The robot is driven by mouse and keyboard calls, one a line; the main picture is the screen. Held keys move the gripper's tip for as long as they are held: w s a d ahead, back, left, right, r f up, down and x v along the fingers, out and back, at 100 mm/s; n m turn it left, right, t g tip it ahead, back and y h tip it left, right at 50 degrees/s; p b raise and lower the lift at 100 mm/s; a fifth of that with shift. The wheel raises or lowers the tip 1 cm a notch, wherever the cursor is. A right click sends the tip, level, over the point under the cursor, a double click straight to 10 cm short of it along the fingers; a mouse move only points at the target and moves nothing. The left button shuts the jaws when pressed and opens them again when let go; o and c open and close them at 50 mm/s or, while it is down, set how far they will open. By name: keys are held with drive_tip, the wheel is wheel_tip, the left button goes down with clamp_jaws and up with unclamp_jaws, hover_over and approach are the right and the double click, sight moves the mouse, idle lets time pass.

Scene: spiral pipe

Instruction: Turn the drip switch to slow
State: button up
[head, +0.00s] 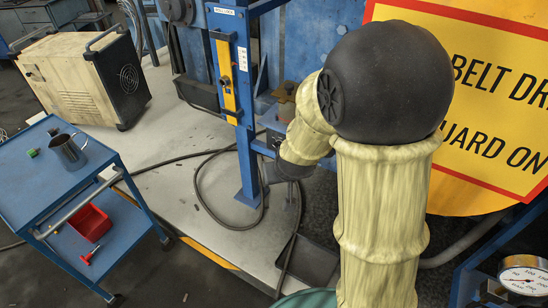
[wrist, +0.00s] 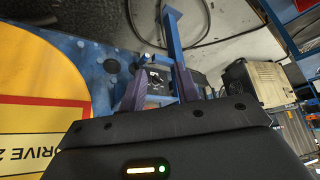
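A dark box with a round dial (wrist: 155,83), which looks like the drip switch, shows in the wrist view between my fingers. Small pale marks surround the dial, but they are too small to read, so its setting cannot be told. My gripper (wrist: 159,72) is open, with one dark purple finger on each side of the dial in the picture. Whether the fingers touch it cannot be told. In the head view my arm hides most of the area around my gripper. A small blue-grey box (head: 265,146) on the blue frame shows partly at the left of my arm's end.
A blue post (head: 246,120) with a yellow panel (head: 228,75) stands left of my arm. A black cable (head: 203,195) lies on the pale floor. A blue cart (head: 40,190) holds a metal mug (head: 68,151). A yellow sign (head: 490,95) and a gauge (head: 524,274) are at right.

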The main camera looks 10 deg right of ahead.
sight(275, 147)
drive_tip(key=w+a+f+n+t+h+b, duration=0.3)
drive_tip(key=w+a+f+t+h+b, duration=0.5)
drive_tip(key=w+a+f+h+b, duration=0.1)
wheel_tip(275, 147, down, 3)
drive_tip(key=a+h+b, duration=0.1)
drive_tip(key=h+b, duration=0.1)
drive_tip(key=b, duration=0.1)
drive_tip(key=shift+a+f, duration=0.15)
drive_tip(key=shift+w, duration=0.1)
drive_tip(key=x, duration=0.8)
drive_tip(key=b+x, duration=0.1)
drive_tip(key=x, duration=0.8)
drive_tip(key=shift+w+d+r+b, duration=0.1)
drive_tip(key=shift+d+r+b, duration=0.1)
drive_tip(key=shift+d+b, duration=0.1)
drive_tip(key=c, duration=0.6)
